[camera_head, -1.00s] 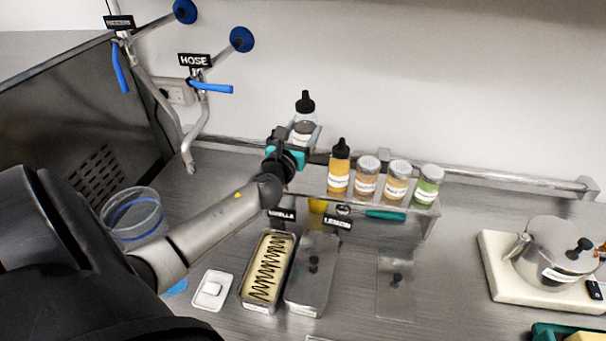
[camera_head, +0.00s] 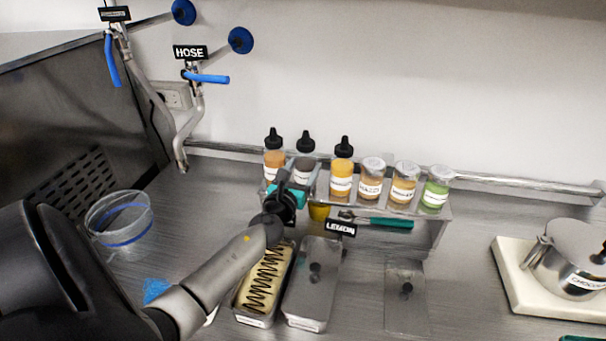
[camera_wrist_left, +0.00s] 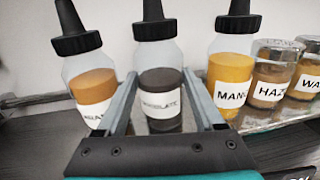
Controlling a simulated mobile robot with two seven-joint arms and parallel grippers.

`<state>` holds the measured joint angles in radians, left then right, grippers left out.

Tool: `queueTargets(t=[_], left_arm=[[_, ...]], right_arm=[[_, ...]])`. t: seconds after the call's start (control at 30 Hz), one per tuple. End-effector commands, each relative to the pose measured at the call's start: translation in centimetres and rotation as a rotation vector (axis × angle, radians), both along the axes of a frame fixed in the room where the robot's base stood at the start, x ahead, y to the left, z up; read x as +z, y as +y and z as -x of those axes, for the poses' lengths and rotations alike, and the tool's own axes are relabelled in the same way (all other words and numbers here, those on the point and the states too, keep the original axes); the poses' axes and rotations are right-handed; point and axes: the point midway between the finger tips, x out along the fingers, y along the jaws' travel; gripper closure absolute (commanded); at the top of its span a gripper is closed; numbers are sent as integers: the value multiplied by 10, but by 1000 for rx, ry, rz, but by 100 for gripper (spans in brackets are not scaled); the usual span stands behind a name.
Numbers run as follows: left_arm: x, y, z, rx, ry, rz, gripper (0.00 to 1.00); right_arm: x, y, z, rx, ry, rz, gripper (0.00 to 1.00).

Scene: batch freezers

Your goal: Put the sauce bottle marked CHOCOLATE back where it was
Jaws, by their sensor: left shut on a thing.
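The CHOCOLATE sauce bottle (camera_head: 305,169), dark brown with a black nozzle cap, is upright at the rack (camera_head: 437,232) in the head view. It is between an orange-brown sauce bottle (camera_head: 274,162) on its left and the yellow MANGO bottle (camera_head: 342,172) on its right. My left gripper (camera_head: 297,184) is shut on it from the front. In the left wrist view the fingers (camera_wrist_left: 160,103) lie on both sides of the bottle (camera_wrist_left: 159,85), and its label shows between them. Whether its base touches the rack is hidden. My right gripper is not in view.
Several jars (camera_head: 404,183) stand right of the MANGO bottle. Below the rack are a striped ice cream pan (camera_head: 262,290) and a lidded pan (camera_head: 313,284). A clear tub (camera_head: 118,220) is at left; a metal pot (camera_head: 570,262) on a white board is at right.

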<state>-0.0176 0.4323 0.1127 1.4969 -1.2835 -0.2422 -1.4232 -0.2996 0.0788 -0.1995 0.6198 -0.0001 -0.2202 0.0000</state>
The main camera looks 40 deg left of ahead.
Motion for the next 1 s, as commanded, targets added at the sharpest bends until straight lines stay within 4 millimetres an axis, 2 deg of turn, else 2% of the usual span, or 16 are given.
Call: queueTargets(t=[0.37, 0.4, 0.5, 0.87, 1.0], left_arm=[[-2, 0, 0, 1, -3, -1, 97], [-4, 0, 0, 0, -1, 0, 29], [-3, 0, 0, 0, -1, 0, 18], [1, 0, 0, 1, -1, 1, 18], [0, -4, 12, 0, 1, 0, 18]], right_arm=[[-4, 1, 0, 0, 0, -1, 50], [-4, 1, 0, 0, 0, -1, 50], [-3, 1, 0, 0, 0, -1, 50], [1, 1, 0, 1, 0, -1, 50], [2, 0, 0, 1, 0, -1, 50]])
